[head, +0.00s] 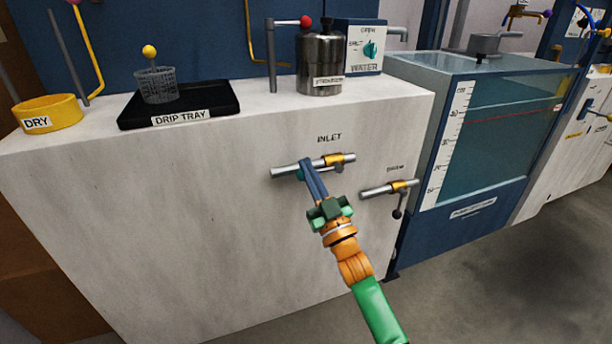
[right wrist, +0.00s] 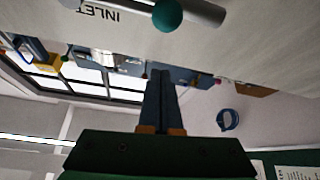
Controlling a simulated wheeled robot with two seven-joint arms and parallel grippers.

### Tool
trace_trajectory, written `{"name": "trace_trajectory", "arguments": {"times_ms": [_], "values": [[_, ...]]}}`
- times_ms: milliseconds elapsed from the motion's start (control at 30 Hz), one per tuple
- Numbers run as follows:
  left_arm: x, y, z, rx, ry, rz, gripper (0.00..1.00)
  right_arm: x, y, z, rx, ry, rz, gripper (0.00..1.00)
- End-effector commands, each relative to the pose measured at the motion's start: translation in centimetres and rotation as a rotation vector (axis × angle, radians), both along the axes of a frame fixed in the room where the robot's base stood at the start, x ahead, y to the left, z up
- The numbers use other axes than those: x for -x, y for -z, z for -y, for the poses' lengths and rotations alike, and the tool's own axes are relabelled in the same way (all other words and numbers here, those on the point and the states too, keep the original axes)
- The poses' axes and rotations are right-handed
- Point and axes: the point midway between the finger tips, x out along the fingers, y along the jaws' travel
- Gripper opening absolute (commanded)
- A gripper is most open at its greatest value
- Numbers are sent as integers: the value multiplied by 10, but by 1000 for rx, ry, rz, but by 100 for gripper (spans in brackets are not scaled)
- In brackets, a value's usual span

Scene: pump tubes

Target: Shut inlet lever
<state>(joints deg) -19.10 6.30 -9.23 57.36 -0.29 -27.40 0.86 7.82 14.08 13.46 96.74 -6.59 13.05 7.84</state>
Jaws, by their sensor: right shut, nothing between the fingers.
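The inlet valve (head: 335,160) is a grey pipe with a brass body on the front of the white cabinet, under the word INLET. Its lever ends in a teal ball, mostly hidden behind my fingers in the head view. The teal ball (right wrist: 168,14) shows at the top of the right wrist view, beside the grey pipe (right wrist: 206,12). My right gripper (head: 308,170) reaches up from below to the pipe, its fingers together and empty. In the right wrist view its fingertips (right wrist: 161,73) appear apart from the ball. I cannot tell whether they touch the lever. My left gripper is out of view.
The draw valve (head: 400,187), with a dark-knobbed lever hanging down, is close on the right. The water tank (head: 480,130) stands beyond it. A drip tray (head: 215,105), a yellow DRY ring (head: 60,112) and a steel pot (head: 320,62) stand on the cabinet top.

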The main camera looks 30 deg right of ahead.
Motion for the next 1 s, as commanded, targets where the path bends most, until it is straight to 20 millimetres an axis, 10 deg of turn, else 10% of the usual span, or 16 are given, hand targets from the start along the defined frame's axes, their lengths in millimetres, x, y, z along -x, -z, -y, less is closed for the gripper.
{"name": "trace_trajectory", "arguments": {"times_ms": [1000], "values": [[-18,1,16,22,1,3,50,-26,32,11,40,0,-11,0]]}}
